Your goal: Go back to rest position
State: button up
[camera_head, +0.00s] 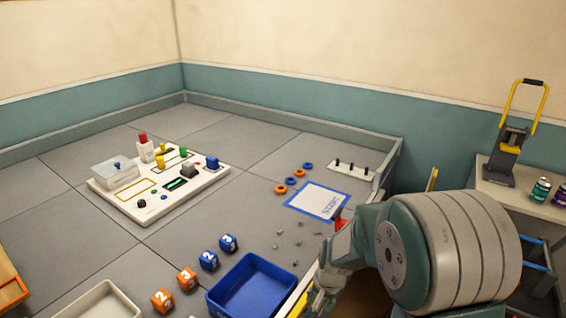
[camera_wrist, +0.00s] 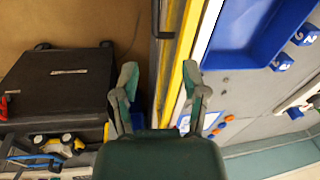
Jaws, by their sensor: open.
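My gripper (camera_wrist: 160,78) is open in the wrist view, with its two fingertips apart and nothing held between them. The yellow and white table edge (camera_wrist: 180,75) passes below and beyond the fingers. In the head view my gripper (camera_head: 318,297) is at the bottom, right of the blue tray (camera_head: 250,285) and close to the table's right border. My large arm joint covers much of the lower right there. The blue tray also shows in the wrist view (camera_wrist: 235,35), to the right of the gripper.
A button panel (camera_head: 120,205) stands at the back left. Numbered orange and blue cubes (camera_head: 208,260), small metal bits, a START card (camera_head: 318,200) and rings lie nearby. A black case (camera_wrist: 55,85) sits left of the gripper. A side table (camera_head: 530,200) holds cans.

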jog(key=s+d+r+n+t, duration=0.1)
jog(key=s+r, duration=0.2)
jog(key=r, duration=0.5)
jog(key=s+d+r+n+t, duration=0.1)
jog(key=s+d+r+n, duration=0.1)
jog(key=s+r, duration=0.35)
jog(key=s+d+r+n+t+h, duration=0.1)
jog(key=s+d+r+n+t, duration=0.1)
jog(key=s+r, duration=0.8)
jog(key=shift+s+d, duration=0.4)
jog(key=shift+s, duration=0.4)
jog(key=shift+d+r, duration=0.1)
